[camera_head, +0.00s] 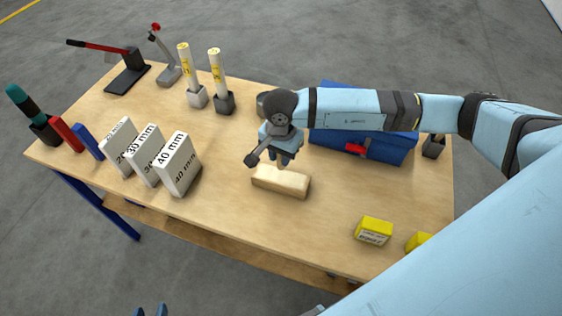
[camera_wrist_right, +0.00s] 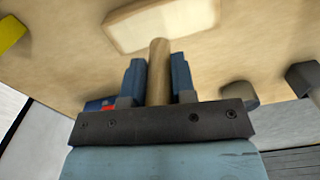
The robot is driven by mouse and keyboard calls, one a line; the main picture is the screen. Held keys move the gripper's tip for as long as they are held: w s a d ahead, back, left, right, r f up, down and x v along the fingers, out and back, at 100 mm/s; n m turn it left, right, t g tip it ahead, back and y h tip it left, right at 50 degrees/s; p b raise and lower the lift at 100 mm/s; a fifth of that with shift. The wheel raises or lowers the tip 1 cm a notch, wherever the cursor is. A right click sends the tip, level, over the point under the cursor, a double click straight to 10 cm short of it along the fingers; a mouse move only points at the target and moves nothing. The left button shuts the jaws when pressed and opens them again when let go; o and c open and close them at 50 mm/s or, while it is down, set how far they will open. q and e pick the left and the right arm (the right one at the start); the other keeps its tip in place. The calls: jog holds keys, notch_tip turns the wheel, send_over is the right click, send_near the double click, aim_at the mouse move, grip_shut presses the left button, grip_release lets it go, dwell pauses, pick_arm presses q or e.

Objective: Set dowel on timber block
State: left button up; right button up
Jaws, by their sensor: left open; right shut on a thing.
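The timber block (camera_head: 280,182), pale and rectangular, lies on the wooden table near the middle in the head view. It also shows at the top of the right wrist view (camera_wrist_right: 165,22). My right gripper (camera_head: 284,160) is just above the block's back edge. In the right wrist view its blue fingers (camera_wrist_right: 158,80) are shut on the wooden dowel (camera_wrist_right: 158,68), whose free end points at the block. I cannot tell whether the dowel touches the block. My left gripper (camera_head: 151,311) is open at the bottom edge of the head view, away from the table, with only its fingertips showing.
A blue toolbox (camera_head: 372,143) stands right of the block, behind my arm. Yellow boxes (camera_head: 373,231) lie at front right. White thickness blocks (camera_head: 177,164) stand at left, and two labelled tubes (camera_head: 217,66) in grey holders behind.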

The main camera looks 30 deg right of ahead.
notch_tip(320, 180, down, 4)
jog(key=shift+f+p, duration=0.2)
jog(key=shift+p, duration=0.15)
jog(key=shift+f+b, duration=0.25)
jog(key=shift+b, duration=0.1)
jog(key=o, duration=0.9)
jog(key=shift+r, duration=0.1)
jog(key=shift+r, duration=0.1)
jog(key=shift+r+p, duration=0.25)
jog(key=shift+p, duration=0.15)
notch_tip(320, 180, up, 10)
jog(key=b, duration=0.2)
jog(key=shift+r+b, duration=0.2)
jog(key=shift+b, duration=0.2)
jog(key=shift+r, duration=0.65)
